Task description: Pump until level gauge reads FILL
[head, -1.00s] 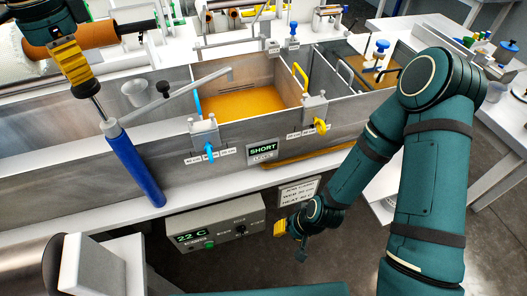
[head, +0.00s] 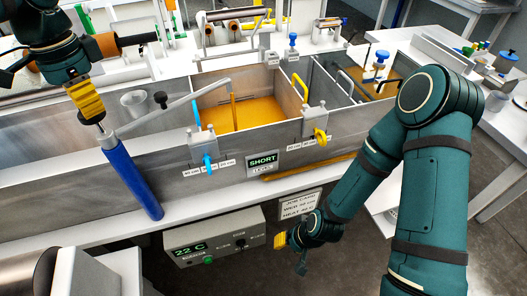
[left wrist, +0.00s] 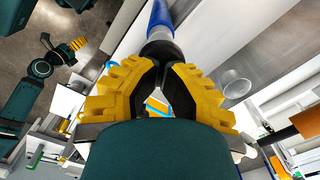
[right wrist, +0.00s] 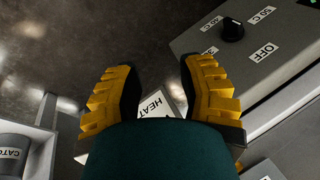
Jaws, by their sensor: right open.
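The pump is a blue cylinder (head: 130,178) leaning at the tank's front wall, with a grey spout (head: 175,108) reaching over the orange resin bath (head: 245,116). An orange stream (head: 233,110) falls from the spout's end. My left gripper (head: 93,117) is shut on the pump handle at the cylinder's top; little rod shows. In the left wrist view its fingers (left wrist: 160,60) close around the dark handle, which they partly hide. The level gauge (head: 263,161) reads SHORT. My right gripper (head: 280,240) hangs open and empty beside the control box; it also shows in the right wrist view (right wrist: 155,85).
The control box (head: 215,238) under the bench edge reads 22 C. A blue-handled clamp (head: 207,158) and a yellow-handled clamp (head: 318,133) sit on the tank's front wall. A job card (head: 300,204) hangs below the bench. A roller (head: 125,40) stands behind the left arm.

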